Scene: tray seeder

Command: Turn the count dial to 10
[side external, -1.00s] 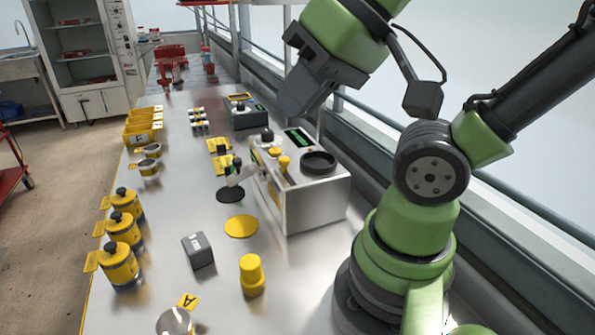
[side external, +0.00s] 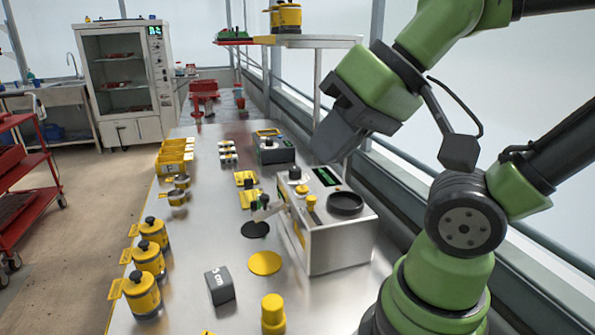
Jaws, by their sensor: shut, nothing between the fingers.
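The seeder (side external: 340,247) is a silver box on the bench, with a green display (side external: 327,177) and a round black dish (side external: 346,203) on top. A black knob (side external: 295,173) and two yellow knobs, one at the front (side external: 311,204) and one behind it (side external: 302,190), stand along its left side. I cannot tell which of them is the count dial, and no numbers are readable. My gripper (side external: 324,157) is shut and empty. It points down above the seeder's back part, right of the black knob, apparently without touching it. The gripper partly hides the area behind the seeder.
A second device (side external: 275,155) with a black knob stands behind the seeder. A shelf (side external: 310,41) overhangs behind my gripper.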

